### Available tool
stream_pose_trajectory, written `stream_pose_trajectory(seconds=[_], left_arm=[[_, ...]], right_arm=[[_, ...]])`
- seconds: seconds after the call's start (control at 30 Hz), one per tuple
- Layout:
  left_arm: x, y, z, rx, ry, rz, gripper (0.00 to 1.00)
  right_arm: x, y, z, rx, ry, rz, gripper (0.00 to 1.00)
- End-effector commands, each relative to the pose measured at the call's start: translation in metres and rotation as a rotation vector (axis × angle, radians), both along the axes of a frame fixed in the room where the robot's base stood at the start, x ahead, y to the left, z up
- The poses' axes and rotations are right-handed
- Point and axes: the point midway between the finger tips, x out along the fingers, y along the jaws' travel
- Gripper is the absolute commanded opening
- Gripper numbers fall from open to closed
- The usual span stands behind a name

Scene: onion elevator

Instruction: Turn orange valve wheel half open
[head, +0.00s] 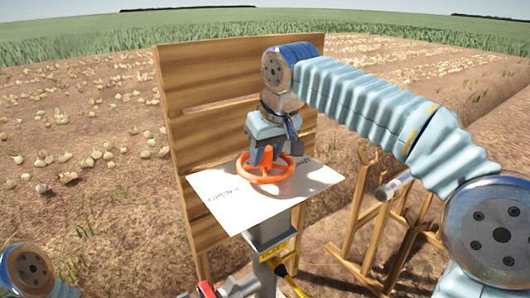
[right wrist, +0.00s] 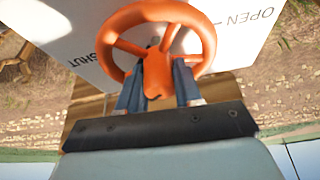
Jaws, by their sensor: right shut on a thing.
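The orange valve wheel (head: 266,178) lies flat above a white plate (head: 222,201) marked OPEN on its left side in the head view. In the right wrist view the wheel (right wrist: 196,18) fills the upper middle, with OPEN and SHUT lettering on the plate (right wrist: 232,40) on either side. My right gripper (head: 268,161) reaches down onto the wheel from above. Its two fingers (right wrist: 158,90) are shut on an orange part of the wheel between them. My left gripper is not in view; only part of my left arm shows at the lower left.
A wooden slatted panel (head: 215,125) stands right behind the plate and my right gripper. A wooden trestle (head: 360,225) stands at the right. A yellow label and cable (head: 287,268) are below the plate. Onions lie on the soil at the left.

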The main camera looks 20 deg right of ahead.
Motion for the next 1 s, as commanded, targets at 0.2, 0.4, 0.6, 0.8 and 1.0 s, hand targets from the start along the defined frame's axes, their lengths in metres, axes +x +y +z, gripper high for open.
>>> stream_pose_trajectory(seconds=[0.2,0.4,0.6,0.8,1.0], left_arm=[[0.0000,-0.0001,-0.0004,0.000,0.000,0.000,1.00],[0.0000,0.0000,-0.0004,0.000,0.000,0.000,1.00],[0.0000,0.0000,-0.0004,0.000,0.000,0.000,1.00],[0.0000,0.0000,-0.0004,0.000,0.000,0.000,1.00],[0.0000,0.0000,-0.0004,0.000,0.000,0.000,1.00]], right_arm=[[-0.0009,-0.0002,-0.0021,0.001,0.008,0.202,0.04],[-0.0008,-0.0005,-0.0021,0.001,0.009,0.391,0.04],[-0.0008,-0.0003,-0.0026,0.000,0.010,0.571,0.03],[-0.0010,-0.0005,-0.0029,0.000,0.011,0.716,0.03],[-0.0011,-0.0010,-0.0029,-0.001,0.011,0.813,0.03]])
